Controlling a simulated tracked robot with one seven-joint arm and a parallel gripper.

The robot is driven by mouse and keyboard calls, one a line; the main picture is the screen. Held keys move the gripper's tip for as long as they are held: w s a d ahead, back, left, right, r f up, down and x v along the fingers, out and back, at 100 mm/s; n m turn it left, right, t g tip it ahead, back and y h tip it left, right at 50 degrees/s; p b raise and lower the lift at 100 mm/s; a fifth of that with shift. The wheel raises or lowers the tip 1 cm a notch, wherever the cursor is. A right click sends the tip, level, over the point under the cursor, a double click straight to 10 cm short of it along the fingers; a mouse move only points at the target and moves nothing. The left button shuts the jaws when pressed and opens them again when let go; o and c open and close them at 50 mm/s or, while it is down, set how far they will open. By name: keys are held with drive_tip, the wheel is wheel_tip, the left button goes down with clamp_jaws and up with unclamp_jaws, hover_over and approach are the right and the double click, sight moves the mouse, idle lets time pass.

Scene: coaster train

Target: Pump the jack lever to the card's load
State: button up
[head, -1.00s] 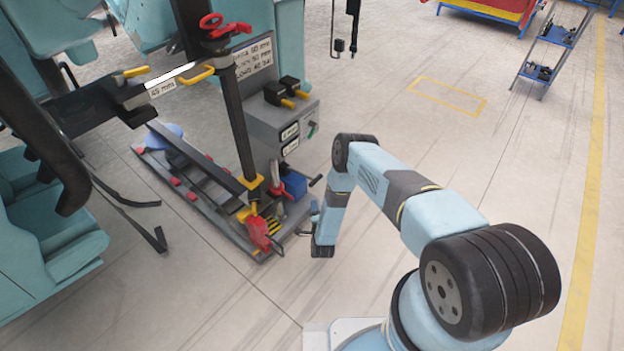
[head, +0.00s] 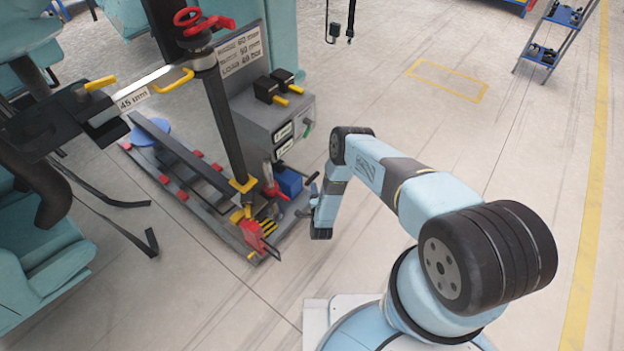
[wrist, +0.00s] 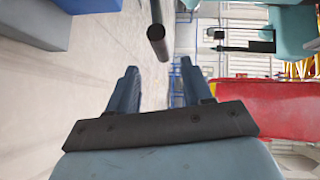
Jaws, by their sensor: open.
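The jack stands on a grey base frame (head: 205,205) with a red part (head: 254,236) at its near end. A dark lever rod (wrist: 157,38) shows end-on in the wrist view, ahead of the gap between my fingers and apart from them. My gripper (wrist: 160,88) is open and empty. In the head view my gripper (head: 313,200) hangs just right of the jack's base, and its fingers are partly hidden by my arm. The card (head: 242,50) is a white sign on the grey console; its load line seems to read 45 bar, but the print is small.
The grey console (head: 285,120) has black-and-yellow handles and small displays. A dark post (head: 222,115) with a red handwheel (head: 188,17) rises from the base. A blue box (head: 289,181) stands near the lever. Teal train seats (head: 40,250) fill the left.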

sight(312, 179)
drive_tip(key=w, duration=0.5)
drive_tip(key=w+a+f, duration=0.1)
drive_tip(key=w, duration=0.2)
drive_tip(key=shift+w+f, duration=0.1)
drive_tip(key=shift+w, duration=0.15)
drive_tip(key=shift+c, duration=0.5)
